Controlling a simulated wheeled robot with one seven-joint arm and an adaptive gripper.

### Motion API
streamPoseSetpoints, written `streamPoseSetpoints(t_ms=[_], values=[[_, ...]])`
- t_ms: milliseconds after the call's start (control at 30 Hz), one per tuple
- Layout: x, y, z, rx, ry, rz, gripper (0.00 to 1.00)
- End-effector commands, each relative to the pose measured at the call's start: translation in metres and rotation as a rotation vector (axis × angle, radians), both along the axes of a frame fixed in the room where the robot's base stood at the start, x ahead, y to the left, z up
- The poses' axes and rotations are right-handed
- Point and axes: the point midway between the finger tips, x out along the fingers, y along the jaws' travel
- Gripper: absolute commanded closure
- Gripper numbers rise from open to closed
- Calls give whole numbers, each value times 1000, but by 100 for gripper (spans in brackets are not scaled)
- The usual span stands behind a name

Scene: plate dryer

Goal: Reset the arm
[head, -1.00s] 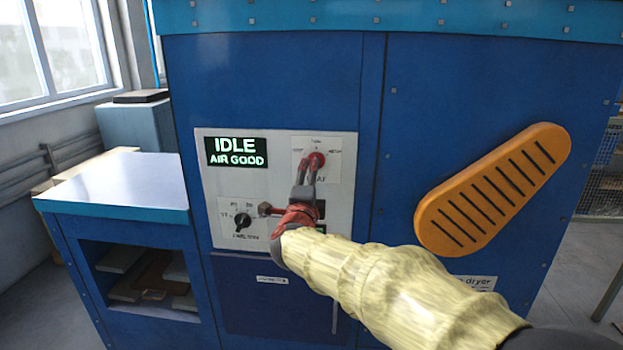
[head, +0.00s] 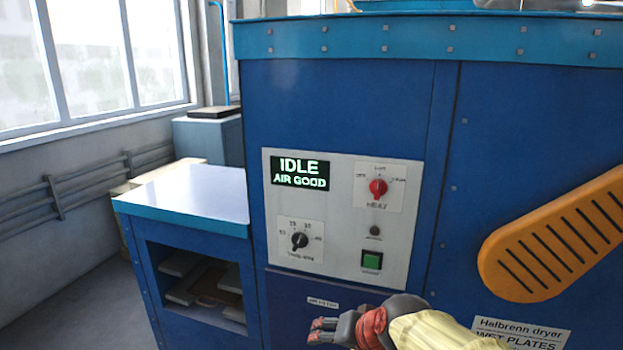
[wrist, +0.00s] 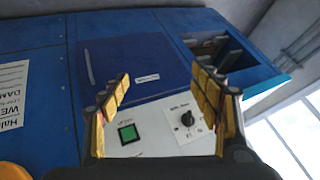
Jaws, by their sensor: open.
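My gripper (head: 318,331) is low in front of the blue dryer (head: 350,100), below its control panel, open and empty. In the wrist view its two yellow-padded fingers (wrist: 170,95) stand wide apart with the panel between and beyond them. The white control panel (head: 342,262) carries a display (head: 300,174) reading "IDLE AIR GOOD". It also has a red heat knob (head: 378,188), a black knob (head: 299,241), a small dark button (head: 375,230) and a green square button (head: 371,261). The green button also shows in the wrist view (wrist: 128,133). My gripper touches none of these.
An orange slotted guard (head: 545,245) sticks out on the dryer's right side. A blue side table (head: 190,190) with an open compartment of stacked plates (head: 205,285) stands at the left. A window (head: 100,55) is behind. The space before the panel is clear.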

Motion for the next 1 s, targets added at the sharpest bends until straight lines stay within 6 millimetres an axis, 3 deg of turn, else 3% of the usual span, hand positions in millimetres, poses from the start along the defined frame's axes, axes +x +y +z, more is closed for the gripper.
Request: streamPoseSetpoints(t_ms=[33, 200, 333, 433, 567, 1000], values=[[-31, -14, -2, -60, 38, 51, 36], [-134, -69, -13, -260, 170, 188, 36], [-192, -112, -8, -368, 201, 190, 36], [-204, -126, 7, -390, 149, 149, 36], [-206, -133, 25, -387, 97, 110, 36], [-205, -135, 26, -384, 96, 99, 36]])
